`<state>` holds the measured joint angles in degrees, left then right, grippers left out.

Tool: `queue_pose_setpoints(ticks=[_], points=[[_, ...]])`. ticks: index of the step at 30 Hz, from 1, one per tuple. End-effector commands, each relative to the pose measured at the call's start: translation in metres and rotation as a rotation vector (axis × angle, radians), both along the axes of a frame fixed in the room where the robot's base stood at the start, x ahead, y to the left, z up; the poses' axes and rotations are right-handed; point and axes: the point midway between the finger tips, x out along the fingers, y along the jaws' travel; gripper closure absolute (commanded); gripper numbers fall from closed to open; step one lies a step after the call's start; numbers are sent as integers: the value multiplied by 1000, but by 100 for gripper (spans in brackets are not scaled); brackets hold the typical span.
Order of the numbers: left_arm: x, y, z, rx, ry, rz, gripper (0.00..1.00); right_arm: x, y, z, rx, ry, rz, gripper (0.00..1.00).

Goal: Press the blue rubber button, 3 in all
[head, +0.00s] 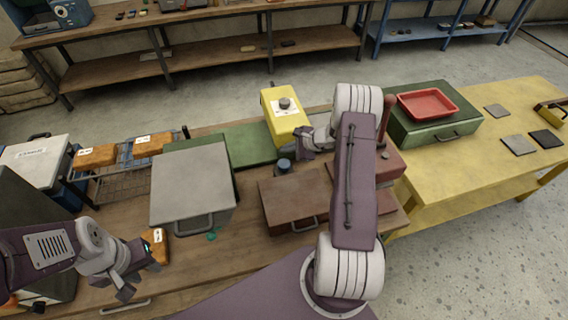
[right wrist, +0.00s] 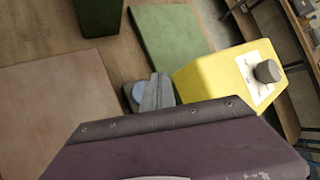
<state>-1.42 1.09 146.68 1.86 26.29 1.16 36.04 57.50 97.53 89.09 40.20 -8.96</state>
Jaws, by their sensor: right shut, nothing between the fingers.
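The blue rubber button (head: 284,164) sits on the wooden bench, left of and below my right gripper in the head view. In the right wrist view, the button's pale blue round top (right wrist: 136,93) shows beside the fingertips, partly hidden by them. My right gripper (head: 299,144) is shut and empty, close to the button; its fingers also show in the right wrist view (right wrist: 156,92). I cannot tell whether they touch the button. My left gripper (head: 139,274) is open, its fingers spread, beside a small orange box (head: 156,251) at the front left.
A yellow box (head: 285,118) with a dark knob (head: 285,103) stands just behind the button. A brown case (head: 293,203) lies in front of it. A grey case (head: 190,185) is to the left. A green case (head: 430,130) bears a red tray (head: 428,104) at right.

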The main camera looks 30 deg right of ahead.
Motion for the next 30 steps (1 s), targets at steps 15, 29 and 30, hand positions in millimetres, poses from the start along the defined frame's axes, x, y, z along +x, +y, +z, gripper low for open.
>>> queue_pose_setpoints(ticks=[15,29,30], points=[[0,0,-60,0,1,0,64,-1,1,33,4,5,0,100],[0,0,-59,0,0,0,64,0,0,35,0,0,0,100],[0,0,-61,0,0,0,64,0,0,33,0,0,0,100]])
